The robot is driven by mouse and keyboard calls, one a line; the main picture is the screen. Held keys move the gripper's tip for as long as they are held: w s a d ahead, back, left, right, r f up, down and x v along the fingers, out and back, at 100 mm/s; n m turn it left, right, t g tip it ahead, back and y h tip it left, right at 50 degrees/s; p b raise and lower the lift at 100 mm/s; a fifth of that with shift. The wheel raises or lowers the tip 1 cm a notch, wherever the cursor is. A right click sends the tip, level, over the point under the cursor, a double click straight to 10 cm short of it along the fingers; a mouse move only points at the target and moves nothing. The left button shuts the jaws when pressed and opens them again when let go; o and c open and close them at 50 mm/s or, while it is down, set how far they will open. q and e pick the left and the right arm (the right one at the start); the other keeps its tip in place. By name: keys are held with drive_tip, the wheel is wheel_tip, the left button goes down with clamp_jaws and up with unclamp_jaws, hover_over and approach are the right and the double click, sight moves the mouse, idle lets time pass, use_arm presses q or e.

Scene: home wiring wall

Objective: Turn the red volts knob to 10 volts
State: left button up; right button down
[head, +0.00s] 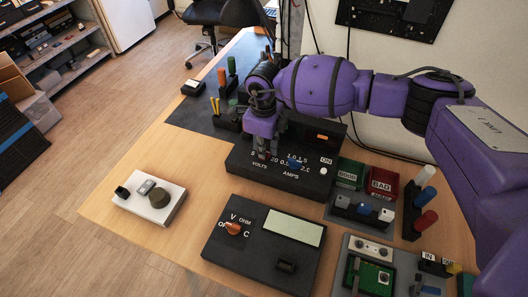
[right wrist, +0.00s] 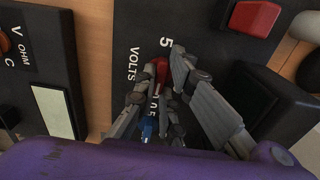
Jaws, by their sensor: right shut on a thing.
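The black power supply box (head: 300,186) stands on the table, with VOLTS and AMPS scales on its sloped face. The red volts knob (right wrist: 160,68) shows between my fingers in the right wrist view, near the printed 5 and VOLTS. In the head view it is hidden by my right gripper (head: 266,153). My right gripper (right wrist: 155,92) is shut on the red knob, its fingers on either side. Which number the knob points at cannot be told. The blue amps knob (head: 293,163) is just right of the gripper. My left gripper is not in view.
A black meter (head: 258,257) with an orange knob stands in front. A white box (head: 165,205) with a dark knob lies at the left. Green (head: 349,174) and red BAD (head: 383,184) bins stand right of the supply. Bare table lies left of it.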

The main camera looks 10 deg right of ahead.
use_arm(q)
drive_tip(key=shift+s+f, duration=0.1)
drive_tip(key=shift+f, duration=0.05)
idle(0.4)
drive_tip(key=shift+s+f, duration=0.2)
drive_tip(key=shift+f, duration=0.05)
use_arm(e)
drive_tip(key=shift+n, duration=1)
drive_tip(key=shift+n+b, duration=0.45)
drive_tip(key=shift+n, duration=0.35)
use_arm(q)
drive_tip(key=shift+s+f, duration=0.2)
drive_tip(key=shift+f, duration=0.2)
use_arm(e)
drive_tip(key=shift+n, duration=0.4)
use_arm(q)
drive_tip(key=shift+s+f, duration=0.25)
use_arm(e)
drive_tip(key=shift+n, duration=0.8)
